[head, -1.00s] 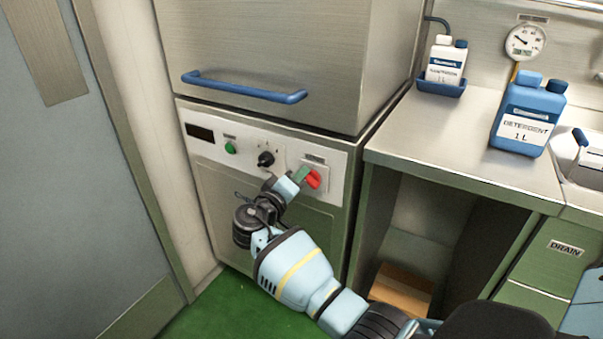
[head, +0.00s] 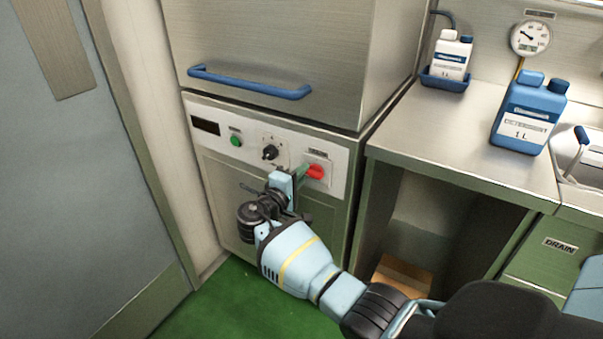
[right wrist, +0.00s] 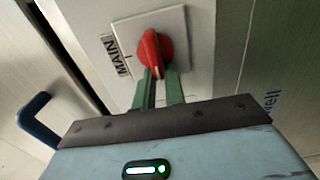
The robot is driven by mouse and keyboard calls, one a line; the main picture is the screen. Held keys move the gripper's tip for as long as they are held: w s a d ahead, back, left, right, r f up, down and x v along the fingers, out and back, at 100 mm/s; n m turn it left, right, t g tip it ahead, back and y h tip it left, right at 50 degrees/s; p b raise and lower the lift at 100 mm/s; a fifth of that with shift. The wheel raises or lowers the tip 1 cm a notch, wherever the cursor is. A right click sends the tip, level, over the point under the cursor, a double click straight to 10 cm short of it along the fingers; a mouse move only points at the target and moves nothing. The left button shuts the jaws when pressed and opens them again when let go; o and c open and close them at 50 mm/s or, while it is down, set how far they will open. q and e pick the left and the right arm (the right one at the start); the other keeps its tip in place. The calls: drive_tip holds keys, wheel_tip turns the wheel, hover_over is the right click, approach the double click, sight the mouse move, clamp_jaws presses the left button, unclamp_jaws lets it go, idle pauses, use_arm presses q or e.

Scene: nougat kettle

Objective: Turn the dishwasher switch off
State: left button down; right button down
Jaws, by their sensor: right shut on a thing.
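The dishwasher's red MAIN switch (head: 315,172) is a rotary knob on a square plate at the right end of the control panel (head: 203,107). Its ridge lies about level in the head view. In the right wrist view the red knob (right wrist: 152,45) has its ridge crosswise to the MAIN label's upright direction. My right gripper (head: 304,173) is at the panel with its green fingers shut on the red knob. The fingers partly hide the knob's near end. My left gripper is out of view.
The same panel has a black knob (head: 270,152) and a green button (head: 236,140). A blue handle (head: 250,83) juts out above. A steel counter (head: 450,150) with a blue detergent bottle (head: 528,112) stands at right. A grey door (head: 85,190) is at left.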

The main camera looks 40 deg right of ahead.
drive_tip(key=shift+f, duration=0.1)
drive_tip(key=c, duration=1.5)
unclamp_jaws()
drive_tip(key=shift+o, duration=0.2)
drive_tip(key=v, duration=0.8)
